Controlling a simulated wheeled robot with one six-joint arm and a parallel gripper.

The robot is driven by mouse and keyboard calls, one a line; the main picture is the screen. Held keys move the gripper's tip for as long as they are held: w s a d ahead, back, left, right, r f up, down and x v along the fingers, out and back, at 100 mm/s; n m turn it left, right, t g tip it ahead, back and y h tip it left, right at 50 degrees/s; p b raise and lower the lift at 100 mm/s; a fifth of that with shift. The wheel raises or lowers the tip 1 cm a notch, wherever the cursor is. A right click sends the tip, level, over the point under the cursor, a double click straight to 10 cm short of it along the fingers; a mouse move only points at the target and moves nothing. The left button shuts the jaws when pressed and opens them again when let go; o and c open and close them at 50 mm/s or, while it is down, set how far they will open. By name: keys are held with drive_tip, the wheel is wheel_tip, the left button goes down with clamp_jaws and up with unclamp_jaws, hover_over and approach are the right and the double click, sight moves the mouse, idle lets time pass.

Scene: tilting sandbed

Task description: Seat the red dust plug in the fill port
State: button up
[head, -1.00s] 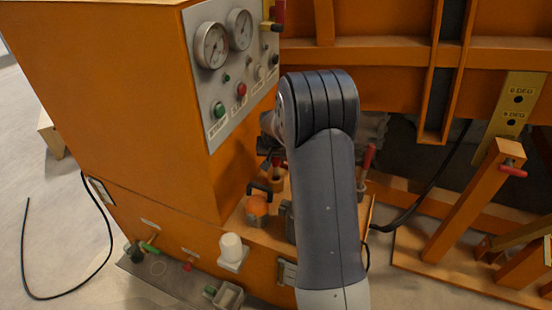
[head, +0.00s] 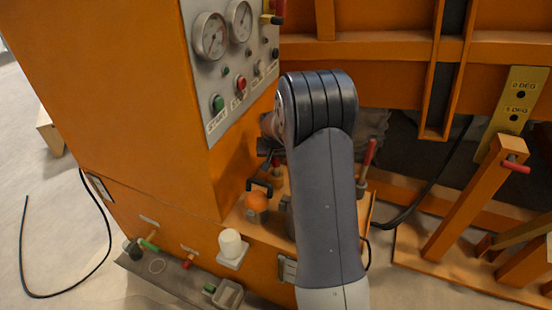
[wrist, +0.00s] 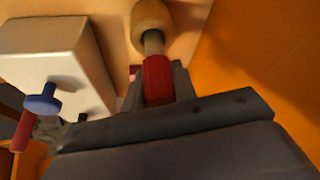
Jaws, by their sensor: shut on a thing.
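The red dust plug (wrist: 157,82) shows in the wrist view as a ribbed red piece between the fingers of my gripper (wrist: 158,73). My gripper is shut on it. A grey stem runs from the red piece to a tan-orange round collar (wrist: 152,14), which looks like the fill port. I cannot tell how deep the stem sits in the collar. In the head view my arm covers the plug and most of my gripper, low beside the orange cabinet (head: 120,90).
A pale box (wrist: 55,60) stands left of my gripper in the wrist view, with a blue knob (wrist: 42,104) nearby. The head view shows an orange cap with a black handle (head: 257,202), a white cap (head: 231,244) and a red-handled lever (head: 367,160) near my arm.

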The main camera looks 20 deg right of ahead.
sight(276, 166)
drive_tip(key=shift+f+b, duration=1.15)
drive_tip(key=shift+f, duration=0.45)
drive_tip(key=o, duration=1)
drive_tip(key=shift+s, duration=0.1)
drive_tip(key=p+v, duration=0.1)
drive_tip(key=v, duration=1)
drive_tip(key=shift+a+p, duration=0.1)
drive_tip(key=shift+p, duration=0.25)
drive_tip(key=shift+w, duration=0.2)
drive_tip(key=b+x, duration=0.1)
drive_tip(key=x, duration=0.9)
drive_tip(key=shift+f+b, duration=0.3)
drive_tip(key=shift+w+r, duration=0.15)
drive_tip(key=shift+r, duration=0.05)
drive_tip(key=shift+r+p, duration=0.3)
drive_tip(key=shift+p, duration=0.15)
